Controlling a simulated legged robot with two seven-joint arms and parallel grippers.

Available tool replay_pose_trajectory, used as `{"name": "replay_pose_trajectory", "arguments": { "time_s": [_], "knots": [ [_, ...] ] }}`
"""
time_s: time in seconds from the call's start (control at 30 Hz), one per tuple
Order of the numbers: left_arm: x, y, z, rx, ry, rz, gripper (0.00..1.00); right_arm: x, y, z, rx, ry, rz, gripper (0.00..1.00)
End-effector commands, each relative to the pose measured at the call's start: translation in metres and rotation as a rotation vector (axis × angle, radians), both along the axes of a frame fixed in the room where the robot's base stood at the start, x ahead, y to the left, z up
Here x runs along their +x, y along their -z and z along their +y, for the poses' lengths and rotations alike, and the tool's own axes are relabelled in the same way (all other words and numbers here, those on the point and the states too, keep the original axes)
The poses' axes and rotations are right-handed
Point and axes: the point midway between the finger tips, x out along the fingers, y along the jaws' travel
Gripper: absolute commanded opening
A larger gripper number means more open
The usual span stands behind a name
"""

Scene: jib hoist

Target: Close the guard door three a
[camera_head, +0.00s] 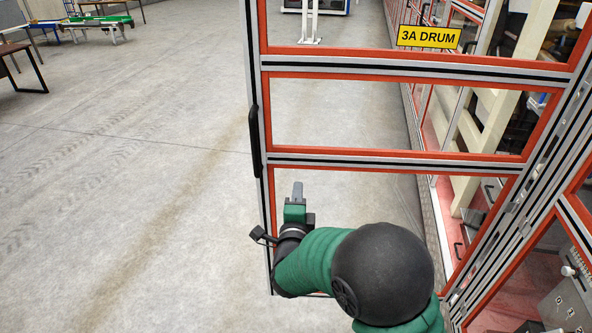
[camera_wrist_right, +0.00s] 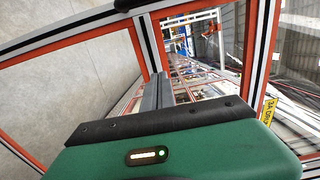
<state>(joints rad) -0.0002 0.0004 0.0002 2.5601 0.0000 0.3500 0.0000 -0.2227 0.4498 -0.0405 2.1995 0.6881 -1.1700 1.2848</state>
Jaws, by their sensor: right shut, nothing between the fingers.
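The guard door (camera_head: 395,160) has an aluminium frame with orange edging, clear panels and a yellow "3A DRUM" sign (camera_head: 429,37). It stands open, swung out from the enclosure on the right. A black handle (camera_head: 254,142) is on its left, free edge. My right gripper (camera_head: 298,190) is shut and empty, below the handle level in the picture and just right of the free-edge upright. Whether it touches the door, I cannot tell. In the right wrist view the shut fingers (camera_wrist_right: 158,92) point toward the orange-edged frame (camera_wrist_right: 152,48). My left gripper is out of view.
The machine enclosure (camera_head: 520,210) runs along the right, with red-floored bays behind clear panels. A control panel (camera_head: 570,300) is at the lower right. Bare concrete floor (camera_head: 120,200) lies open on the left. Tables (camera_head: 95,22) stand far back at the upper left.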

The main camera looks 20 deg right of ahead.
Motion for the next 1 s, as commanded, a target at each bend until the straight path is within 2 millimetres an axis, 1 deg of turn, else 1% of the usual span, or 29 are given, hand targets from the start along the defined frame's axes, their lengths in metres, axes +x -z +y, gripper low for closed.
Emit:
{"name": "replay_pose_trajectory", "arguments": {
  "time_s": [0.03,0.17,0.4,0.6,0.7,0.8,1.0],
  "knots": [
    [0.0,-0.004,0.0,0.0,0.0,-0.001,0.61,0.005,-0.003,-0.003,0.001,0.004,-0.004,0.0],
    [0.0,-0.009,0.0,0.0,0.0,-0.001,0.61,0.026,-0.003,-0.012,-0.001,0.002,0.0,0.0],
    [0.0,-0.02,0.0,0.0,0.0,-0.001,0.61,0.074,-0.003,-0.034,-0.003,0.001,0.003,0.0],
    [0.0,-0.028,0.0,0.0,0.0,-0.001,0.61,0.108,-0.003,-0.05,-0.003,0.0,0.003,0.0],
    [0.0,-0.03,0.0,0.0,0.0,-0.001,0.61,0.118,-0.003,-0.055,-0.003,-0.001,0.003,0.0],
    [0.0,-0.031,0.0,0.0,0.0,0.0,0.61,0.123,-0.002,-0.057,-0.002,-0.002,0.003,0.0],
    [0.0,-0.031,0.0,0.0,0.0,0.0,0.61,0.124,-0.002,-0.057,-0.003,-0.002,0.004,0.0]
  ]
}}
